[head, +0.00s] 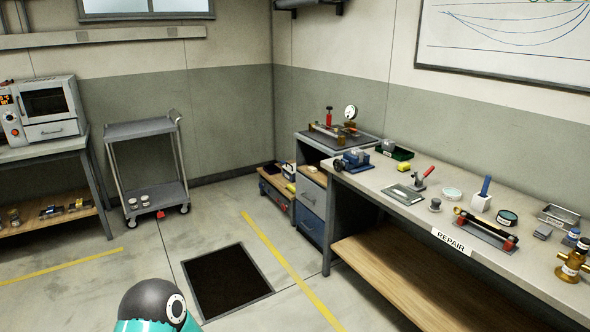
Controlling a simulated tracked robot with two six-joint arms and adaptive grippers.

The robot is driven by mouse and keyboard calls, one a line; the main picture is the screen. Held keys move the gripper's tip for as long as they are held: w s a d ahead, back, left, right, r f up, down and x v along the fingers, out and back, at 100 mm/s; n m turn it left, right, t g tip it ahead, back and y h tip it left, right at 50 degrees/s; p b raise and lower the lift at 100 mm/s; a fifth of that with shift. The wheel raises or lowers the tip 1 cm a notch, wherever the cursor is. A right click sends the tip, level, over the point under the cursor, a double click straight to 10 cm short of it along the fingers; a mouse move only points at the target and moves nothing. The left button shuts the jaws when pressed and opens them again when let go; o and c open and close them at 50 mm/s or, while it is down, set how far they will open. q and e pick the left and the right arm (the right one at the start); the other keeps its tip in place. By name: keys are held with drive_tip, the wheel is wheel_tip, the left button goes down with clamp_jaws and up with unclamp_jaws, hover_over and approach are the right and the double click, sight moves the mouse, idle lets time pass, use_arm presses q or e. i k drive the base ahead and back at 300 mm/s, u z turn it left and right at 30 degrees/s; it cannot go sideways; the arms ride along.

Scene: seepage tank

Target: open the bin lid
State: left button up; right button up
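I cannot make out a bin with a lid in the head view. Neither of my grippers is in view. Only a rounded dark and teal part, which looks like a joint of my own arm, shows at the bottom edge.
A workbench (383,178) labelled REPAIR, with tools and small parts on it, runs along the right. A grey cart (142,131) stands at the back left, beside a bench with an oven (46,107). A dark framed floor panel (227,283) lies in the open floor ahead.

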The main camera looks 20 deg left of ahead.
sight(290, 168)
drive_tip(key=u, duration=0.2)
drive_tip(key=i, duration=0.7)
drive_tip(key=u, duration=0.7)
drive_tip(key=i, duration=1.5)
drive_tip(key=u, duration=0.75)
drive_tip(key=i, duration=2.75)
drive_tip(key=z, duration=0.35)
drive_tip(key=i, duration=1.4)
drive_tip(key=z, duration=0.95)
drive_tip(key=i, duration=1.45)
drive_tip(key=z, duration=0.55)
drive_tip(key=k, duration=0.7)
drive_tip(key=z, duration=0.05)
